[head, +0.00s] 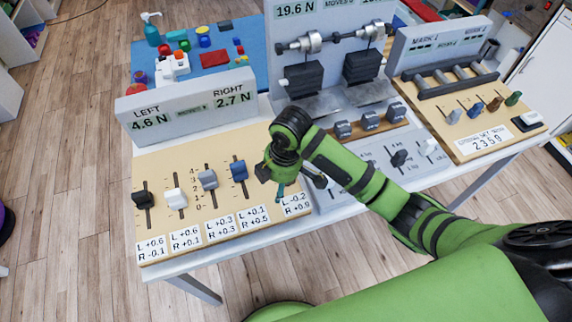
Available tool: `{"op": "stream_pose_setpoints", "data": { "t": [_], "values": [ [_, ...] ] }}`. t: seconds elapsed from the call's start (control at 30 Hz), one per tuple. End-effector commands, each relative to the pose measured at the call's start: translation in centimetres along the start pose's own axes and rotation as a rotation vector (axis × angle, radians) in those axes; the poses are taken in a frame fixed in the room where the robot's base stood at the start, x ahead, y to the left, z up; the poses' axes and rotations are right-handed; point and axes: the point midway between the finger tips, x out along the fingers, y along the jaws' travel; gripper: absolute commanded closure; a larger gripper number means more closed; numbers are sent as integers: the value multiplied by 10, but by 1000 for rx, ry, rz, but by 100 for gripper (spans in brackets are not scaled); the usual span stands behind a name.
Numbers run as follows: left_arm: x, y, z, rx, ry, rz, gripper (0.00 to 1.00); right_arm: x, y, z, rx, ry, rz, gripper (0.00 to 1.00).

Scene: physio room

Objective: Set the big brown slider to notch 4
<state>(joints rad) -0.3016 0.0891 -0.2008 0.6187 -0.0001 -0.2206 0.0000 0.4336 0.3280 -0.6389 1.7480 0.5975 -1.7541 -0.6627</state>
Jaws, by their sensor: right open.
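The slider panel (150,170) stands at the near left of the table. It shows a black slider (143,199), a white one (176,198), a grey-blue one (208,179) and a blue one (239,170), each in a slot, with notch numbers near the grey-blue one. I see no big brown slider on it. My right gripper (290,181) is open over the panel's right end, above the rightmost label (296,204). It hides that slot and whatever knob is there; a small teal part shows beneath it. My left gripper is not in view.
The panel's upright display (187,107) reads LEFT 4.6 N and RIGHT 2.7 N. A weight rig (303,78) stands behind my right arm. A board at right has small coloured knobs, one brown (494,104). A blue mat (249,46) holds toys.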

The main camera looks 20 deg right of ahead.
Motion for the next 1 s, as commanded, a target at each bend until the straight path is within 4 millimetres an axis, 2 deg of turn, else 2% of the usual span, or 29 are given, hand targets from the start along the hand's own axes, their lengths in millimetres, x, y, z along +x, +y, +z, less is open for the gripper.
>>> {"op": "stream_pose_setpoints", "data": {
  "t": [0.03,0.2,0.4,0.57,0.8,1.0],
  "values": [
    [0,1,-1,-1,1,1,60,-9,16,3,-50,-32,-3,43],
    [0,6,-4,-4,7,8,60,-31,48,15,-173,-105,-34,43],
    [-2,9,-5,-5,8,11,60,-42,63,23,-225,-139,-54,43],
    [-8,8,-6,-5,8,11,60,-26,62,26,-226,-140,-60,43],
    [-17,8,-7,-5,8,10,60,10,61,30,-225,-139,-56,43],
    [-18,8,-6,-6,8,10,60,25,61,33,-226,-138,-53,43]
  ]
}}
